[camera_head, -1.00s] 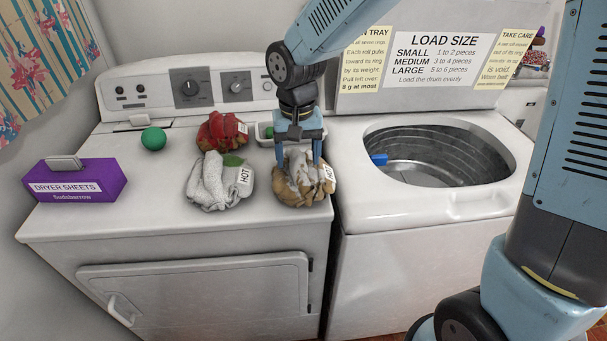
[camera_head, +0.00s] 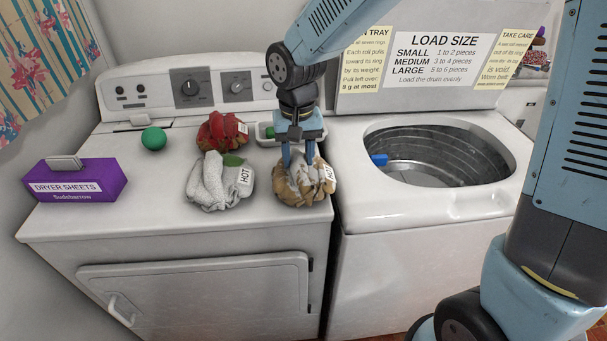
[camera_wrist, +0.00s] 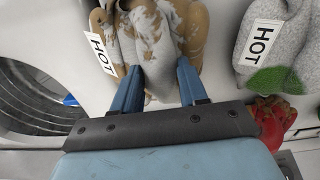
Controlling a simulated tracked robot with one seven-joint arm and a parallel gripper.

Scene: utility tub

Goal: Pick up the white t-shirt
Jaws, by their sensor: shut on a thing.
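A whitish-grey bundled cloth (camera_head: 207,188) with a green patch and a HOT tag lies on the dryer top; it also shows at the upper right of the wrist view (camera_wrist: 262,38). This looks like the white t-shirt. My gripper (camera_head: 298,162) is to its right, at a tan-and-white patterned bundle (camera_head: 290,191) that also has a HOT tag. In the wrist view, my fingers (camera_wrist: 160,75) are shut on a pinched fold of the patterned bundle (camera_wrist: 196,28). That bundle still rests on the dryer top. The fingertips are partly hidden in its folds.
A red bundle (camera_head: 218,132) lies behind the whitish one. A green ball (camera_head: 154,138) and a purple dryer-sheets box (camera_head: 80,181) stand at left. A small tray (camera_head: 264,136) is behind my gripper. The washer's open tub (camera_head: 440,165) is at right, with a blue item (camera_head: 379,159) at its rim.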

